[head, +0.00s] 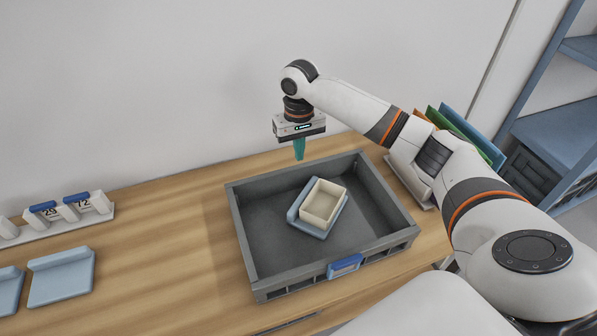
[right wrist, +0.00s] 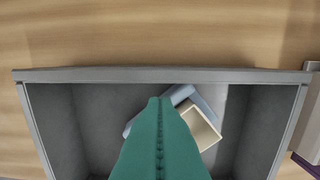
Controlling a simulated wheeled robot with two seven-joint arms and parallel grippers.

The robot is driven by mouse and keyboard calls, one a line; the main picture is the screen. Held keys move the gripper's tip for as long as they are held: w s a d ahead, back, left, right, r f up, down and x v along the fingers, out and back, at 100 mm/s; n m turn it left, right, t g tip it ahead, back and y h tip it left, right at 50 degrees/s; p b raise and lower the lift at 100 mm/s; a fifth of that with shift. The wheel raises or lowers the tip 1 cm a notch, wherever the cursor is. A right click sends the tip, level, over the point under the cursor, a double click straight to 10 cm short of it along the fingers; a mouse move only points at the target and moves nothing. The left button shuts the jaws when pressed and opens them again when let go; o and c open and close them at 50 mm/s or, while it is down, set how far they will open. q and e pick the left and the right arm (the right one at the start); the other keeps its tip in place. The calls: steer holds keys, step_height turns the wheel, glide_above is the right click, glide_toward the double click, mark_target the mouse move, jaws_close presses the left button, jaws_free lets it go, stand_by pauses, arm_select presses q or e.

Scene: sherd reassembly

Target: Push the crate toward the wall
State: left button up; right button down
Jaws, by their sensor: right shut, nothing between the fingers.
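The grey crate (head: 249,233) stands on the wooden table with a blue label on its near side. Inside it a small cream open box (head: 322,203) sits on a light blue piece (head: 299,212). My right gripper (head: 299,158) has teal fingers, shut and empty, pointing down over the crate's far rim on the wall side. In the right wrist view the shut fingers (right wrist: 160,105) cover the middle of the crate (right wrist: 95,76), and the cream box (right wrist: 203,129) shows beside them. Whether the fingers touch the rim I cannot tell. My left gripper is out of view.
The white wall (head: 150,90) rises behind the table (head: 180,220), with a bare strip between it and the crate. Number blocks (head: 72,208) and light blue trays (head: 60,277) are at left. Coloured folders (head: 465,133) stand in a holder at right, partly behind my arm.

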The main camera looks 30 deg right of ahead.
glide_above(300, 177)
steer(key=s+a, duration=0.1)
steer(key=s, duration=0.1)
steer(key=f, duration=0.4)
steer(key=shift+w+f, duration=0.2)
step_height(300, 177, down, 4)
steer(key=shift+w+f, duration=0.15)
steer(key=shift+f, duration=0.3)
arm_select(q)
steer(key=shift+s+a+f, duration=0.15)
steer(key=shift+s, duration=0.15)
